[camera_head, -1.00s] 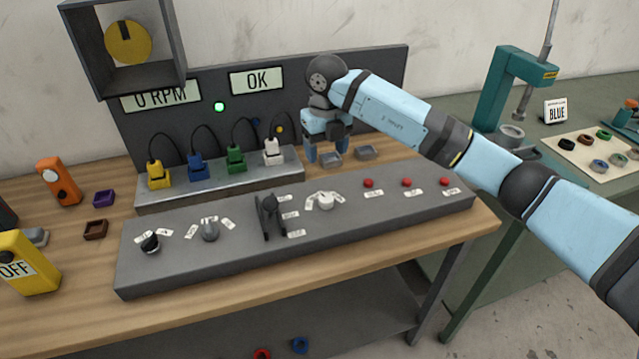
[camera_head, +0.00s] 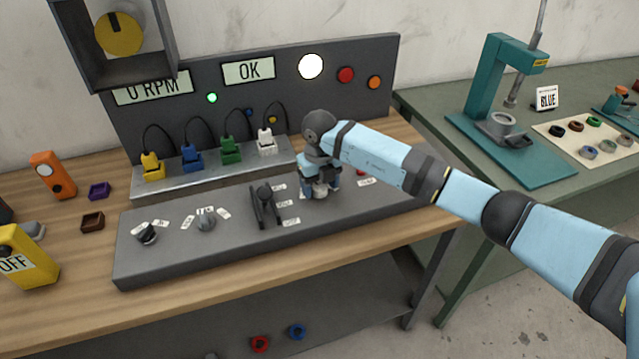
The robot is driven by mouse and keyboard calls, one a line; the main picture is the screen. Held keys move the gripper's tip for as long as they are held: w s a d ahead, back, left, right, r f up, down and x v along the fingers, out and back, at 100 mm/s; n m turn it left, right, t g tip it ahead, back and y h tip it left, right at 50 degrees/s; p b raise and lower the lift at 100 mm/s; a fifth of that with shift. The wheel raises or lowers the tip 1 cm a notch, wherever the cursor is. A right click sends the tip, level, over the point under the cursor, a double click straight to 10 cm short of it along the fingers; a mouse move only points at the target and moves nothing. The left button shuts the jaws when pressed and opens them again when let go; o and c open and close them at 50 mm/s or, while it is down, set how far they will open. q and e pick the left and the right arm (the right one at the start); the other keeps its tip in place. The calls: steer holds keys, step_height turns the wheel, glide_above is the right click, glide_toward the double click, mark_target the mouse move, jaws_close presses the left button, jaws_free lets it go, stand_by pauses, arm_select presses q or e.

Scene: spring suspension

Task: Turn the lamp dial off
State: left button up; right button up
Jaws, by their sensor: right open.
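A white dial (camera_head: 320,192) sits on the sloped grey control panel (camera_head: 240,246), right of a dark lever (camera_head: 262,206). My right gripper (camera_head: 320,184) is open and points down at this dial, with its fingers on either side. The gripper hides most of the dial, so I cannot tell whether they touch or how the dial is set. A round white lamp (camera_head: 311,66) is lit on the dark back panel. A black dial (camera_head: 146,233) and a grey dial (camera_head: 205,220) are further left; their labels are too small to read. My left gripper is not in view.
Colored plugs with cords, such as the green plug (camera_head: 231,151), stand behind the control panel. A red light (camera_head: 346,75) and an orange light (camera_head: 375,82) are on the back panel. A yellow box marked OFF (camera_head: 24,262) stands at left. A teal press (camera_head: 490,95) is at right.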

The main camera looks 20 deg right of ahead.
steer(key=c, duration=0.9)
steer(key=shift+c, duration=0.2)
